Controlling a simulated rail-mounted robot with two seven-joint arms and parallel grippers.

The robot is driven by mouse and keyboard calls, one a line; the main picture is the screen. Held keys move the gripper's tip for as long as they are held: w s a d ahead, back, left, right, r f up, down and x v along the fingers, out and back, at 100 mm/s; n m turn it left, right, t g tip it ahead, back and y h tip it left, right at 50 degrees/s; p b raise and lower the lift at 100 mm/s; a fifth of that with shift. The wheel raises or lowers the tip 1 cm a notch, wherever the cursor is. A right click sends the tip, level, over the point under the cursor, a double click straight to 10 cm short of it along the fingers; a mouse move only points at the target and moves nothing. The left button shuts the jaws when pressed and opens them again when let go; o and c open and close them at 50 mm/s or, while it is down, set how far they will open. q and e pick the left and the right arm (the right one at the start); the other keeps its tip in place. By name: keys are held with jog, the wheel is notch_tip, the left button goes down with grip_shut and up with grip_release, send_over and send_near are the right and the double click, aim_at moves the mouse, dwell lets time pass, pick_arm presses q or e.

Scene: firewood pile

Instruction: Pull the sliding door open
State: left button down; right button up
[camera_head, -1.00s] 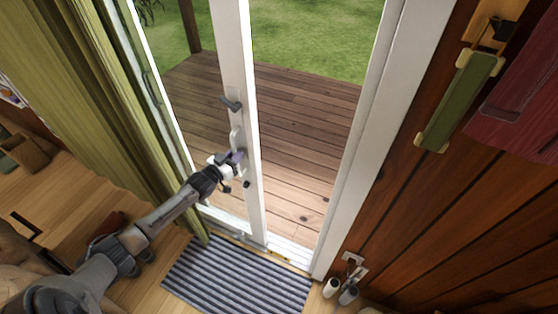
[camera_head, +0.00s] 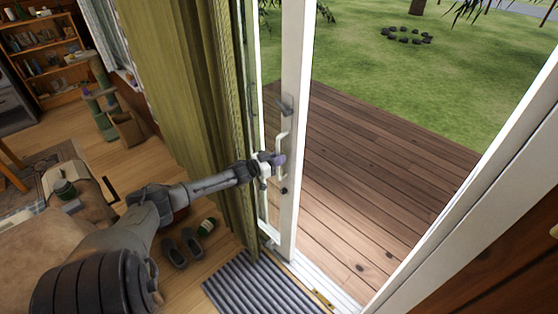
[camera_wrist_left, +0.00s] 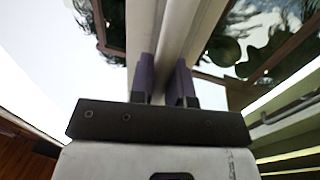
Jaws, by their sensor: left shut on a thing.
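The sliding door (camera_head: 296,65) is a tall white-framed glass panel standing open, with a wide gap to its right. Its pale upright handle (camera_head: 281,142) sits on the door's edge frame, below a small dark lever (camera_head: 285,106). My left gripper (camera_head: 277,160) comes in from the left and is shut on the lower part of the handle. In the left wrist view a pale bar (camera_wrist_left: 175,50) runs up between the two purple-grey fingers (camera_wrist_left: 163,84). The fingers hide part of the handle. My right gripper is not in view.
A green curtain (camera_head: 185,75) hangs just left of the door. A grey striped mat (camera_head: 262,285) lies at the threshold. The wooden deck (camera_head: 370,170) outside is clear.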

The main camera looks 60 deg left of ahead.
pick_arm(q)
jog(key=shift+a+f, duration=0.1)
jog(key=c, duration=1.5)
grip_release()
jog(key=o, duration=0.4)
jog(key=shift+s+a, duration=0.1)
jog(key=shift+a, duration=0.15)
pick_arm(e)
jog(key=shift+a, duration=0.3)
pick_arm(q)
jog(key=shift+d, duration=0.1)
jog(key=s+d+p, duration=0.1)
jog(key=s+p, duration=0.3)
jog(key=s, duration=0.9)
jog(key=shift+s+d, duration=0.35)
jog(key=shift+d, duration=0.05)
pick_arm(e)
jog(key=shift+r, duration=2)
